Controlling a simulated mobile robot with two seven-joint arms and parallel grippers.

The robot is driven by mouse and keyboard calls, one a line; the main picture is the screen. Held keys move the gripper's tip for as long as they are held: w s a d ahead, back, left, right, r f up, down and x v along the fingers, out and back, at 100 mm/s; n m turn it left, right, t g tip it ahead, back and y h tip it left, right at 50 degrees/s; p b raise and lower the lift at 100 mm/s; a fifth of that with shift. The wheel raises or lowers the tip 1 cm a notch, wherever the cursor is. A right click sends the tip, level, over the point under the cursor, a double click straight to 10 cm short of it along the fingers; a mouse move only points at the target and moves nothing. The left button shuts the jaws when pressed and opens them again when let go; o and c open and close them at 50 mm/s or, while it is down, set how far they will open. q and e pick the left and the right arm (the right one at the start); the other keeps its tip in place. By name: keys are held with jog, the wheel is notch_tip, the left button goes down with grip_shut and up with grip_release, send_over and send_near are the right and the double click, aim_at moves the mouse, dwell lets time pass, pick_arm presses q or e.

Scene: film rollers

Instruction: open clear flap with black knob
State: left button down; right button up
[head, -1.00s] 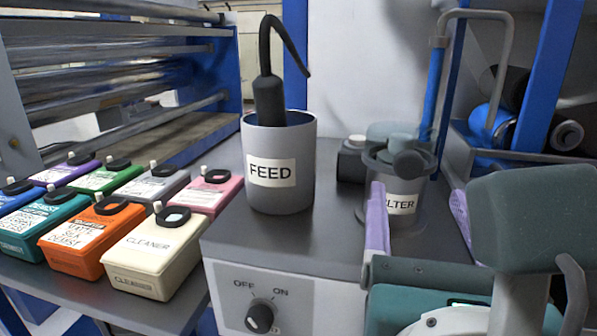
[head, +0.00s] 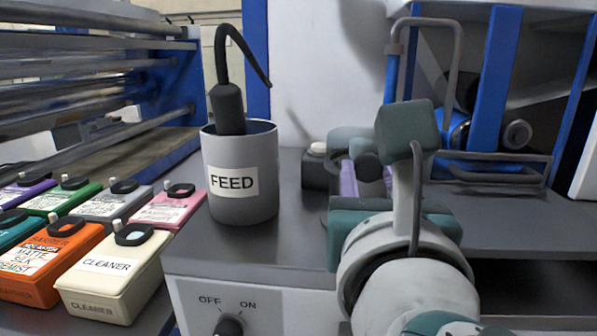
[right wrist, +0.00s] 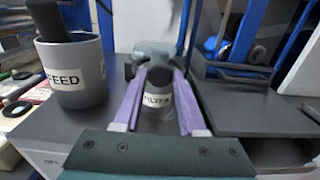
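The grey FILTER cup (right wrist: 158,103) stands on the grey machine top, with a translucent greenish cover (head: 350,138) over it. A dark round knob (head: 370,167) shows at the front of the cover. I cannot tell whether the cover is a shut flap. My right gripper (right wrist: 155,80) is open. Its two purple fingers reach forward on either side of the FILTER cup, with no visible grip on it or on the knob. In the head view my right arm hides most of the cup. My left gripper is not in view.
The grey FEED cup (head: 242,208) with a black tool in it stands left of the FILTER cup. A small black box with a white top (head: 318,165) is between them, further back. Several coloured bottles (head: 110,265) fill the left. A blue frame (head: 490,100) stands at the right.

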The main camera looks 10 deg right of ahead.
grip_shut()
dwell(0.9)
